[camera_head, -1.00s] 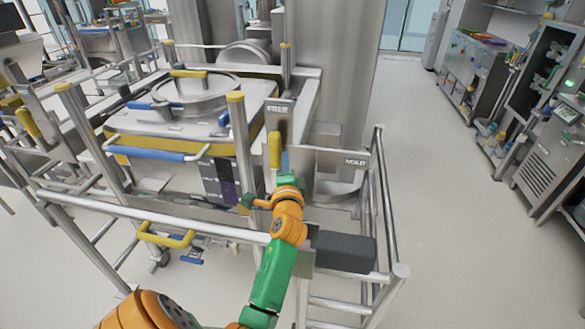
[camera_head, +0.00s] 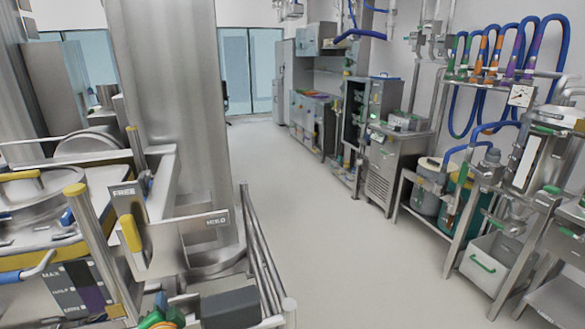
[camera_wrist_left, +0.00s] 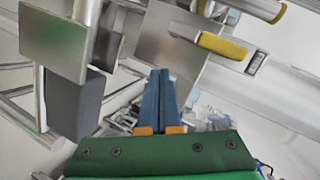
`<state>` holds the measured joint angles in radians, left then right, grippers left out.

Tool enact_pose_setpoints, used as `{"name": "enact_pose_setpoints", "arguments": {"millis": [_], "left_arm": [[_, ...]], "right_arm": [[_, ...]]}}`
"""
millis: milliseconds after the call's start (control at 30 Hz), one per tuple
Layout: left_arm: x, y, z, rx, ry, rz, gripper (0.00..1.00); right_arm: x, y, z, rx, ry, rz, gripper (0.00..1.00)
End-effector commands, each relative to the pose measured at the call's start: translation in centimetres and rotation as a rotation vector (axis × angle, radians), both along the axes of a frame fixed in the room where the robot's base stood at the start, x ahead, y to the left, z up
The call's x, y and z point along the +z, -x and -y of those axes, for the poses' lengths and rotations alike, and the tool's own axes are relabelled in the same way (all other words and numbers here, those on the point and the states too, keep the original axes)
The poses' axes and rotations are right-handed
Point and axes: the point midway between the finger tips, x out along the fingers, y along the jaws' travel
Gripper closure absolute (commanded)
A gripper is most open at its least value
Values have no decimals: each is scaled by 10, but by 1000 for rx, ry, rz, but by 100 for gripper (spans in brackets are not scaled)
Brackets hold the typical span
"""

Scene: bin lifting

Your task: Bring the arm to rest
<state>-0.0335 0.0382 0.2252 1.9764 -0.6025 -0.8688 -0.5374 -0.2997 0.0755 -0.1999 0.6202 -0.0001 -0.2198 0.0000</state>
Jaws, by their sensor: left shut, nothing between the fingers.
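My left arm shows only at the bottom edge of the head view, with the blue tip of my left gripper (camera_head: 161,299) low beside the metal stand. In the left wrist view the two blue fingers (camera_wrist_left: 161,98) lie together, shut and empty. A yellow handle (camera_wrist_left: 222,46) also shows in the wrist view, apart from the fingers. My right gripper is out of view.
A steel column (camera_head: 175,90) rises behind the lever. A dark grey block (camera_head: 230,308) and metal rails (camera_head: 262,255) are right of my gripper. A lidded vessel (camera_head: 30,195) is at left. The floor (camera_head: 340,230) is clear up to equipment along the right wall.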

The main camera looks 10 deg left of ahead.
Motion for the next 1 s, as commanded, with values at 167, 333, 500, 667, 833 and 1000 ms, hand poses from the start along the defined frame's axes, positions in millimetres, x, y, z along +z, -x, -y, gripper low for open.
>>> {"name": "enact_pose_setpoints", "arguments": {"millis": [167,333,500,667,833,1000], "left_arm": [[-72,65,80,3,459,-145,100],[-105,122,138,33,726,-306,100],[-118,179,186,75,919,-475,100],[-151,194,202,104,973,-557,100],[-206,194,202,116,968,-589,100],[-269,210,200,130,960,-628,100]], "right_arm": [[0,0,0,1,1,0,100],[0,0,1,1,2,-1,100],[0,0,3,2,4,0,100],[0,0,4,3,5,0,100],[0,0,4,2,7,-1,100],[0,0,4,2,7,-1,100]]}}
